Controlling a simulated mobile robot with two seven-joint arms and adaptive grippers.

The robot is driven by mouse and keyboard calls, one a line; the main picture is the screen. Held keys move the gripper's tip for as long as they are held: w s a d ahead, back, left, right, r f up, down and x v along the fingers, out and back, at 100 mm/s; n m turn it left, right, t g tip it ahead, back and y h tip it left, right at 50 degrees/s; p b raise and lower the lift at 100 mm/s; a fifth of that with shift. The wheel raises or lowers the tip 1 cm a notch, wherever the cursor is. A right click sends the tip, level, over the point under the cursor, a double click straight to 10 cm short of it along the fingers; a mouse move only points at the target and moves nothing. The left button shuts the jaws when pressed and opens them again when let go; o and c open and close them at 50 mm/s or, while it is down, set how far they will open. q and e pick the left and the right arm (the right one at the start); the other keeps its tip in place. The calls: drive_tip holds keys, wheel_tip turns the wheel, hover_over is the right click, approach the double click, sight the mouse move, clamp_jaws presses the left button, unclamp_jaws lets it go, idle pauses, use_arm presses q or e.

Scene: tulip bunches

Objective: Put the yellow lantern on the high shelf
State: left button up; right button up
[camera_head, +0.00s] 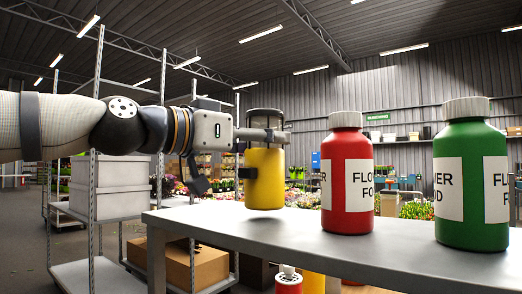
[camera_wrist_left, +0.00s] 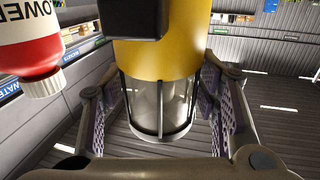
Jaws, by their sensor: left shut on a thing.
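The yellow lantern (camera_head: 265,180) is upright, with a yellow lower body and a clear caged upper part. My left gripper (camera_head: 256,153) comes in from the left and is shut on it, one finger across the upper part. In the left wrist view the lantern (camera_wrist_left: 160,60) appears inverted between the two fingers (camera_wrist_left: 160,110). The high shelf (camera_head: 330,244) is a grey slab on the right. The lantern's bottom is near its far left edge; I cannot tell if it touches. My right gripper is not in view.
A red flower food bottle (camera_head: 347,180) and a green one (camera_head: 471,180) stand on the shelf, right of the lantern. A red item (camera_head: 288,281) and a yellow item (camera_head: 313,282) show below it.

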use_arm(q)
drive_tip(key=shift+s+a+f, duration=0.1)
drive_tip(key=shift+f, duration=0.5)
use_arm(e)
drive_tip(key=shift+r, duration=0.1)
use_arm(q)
drive_tip(key=shift+f, duration=0.1)
drive_tip(key=o, duration=1.4)
drive_tip(key=shift+f, duration=0.1)
drive_tip(key=p+v, duration=0.1)
drive_tip(key=v, duration=1.1)
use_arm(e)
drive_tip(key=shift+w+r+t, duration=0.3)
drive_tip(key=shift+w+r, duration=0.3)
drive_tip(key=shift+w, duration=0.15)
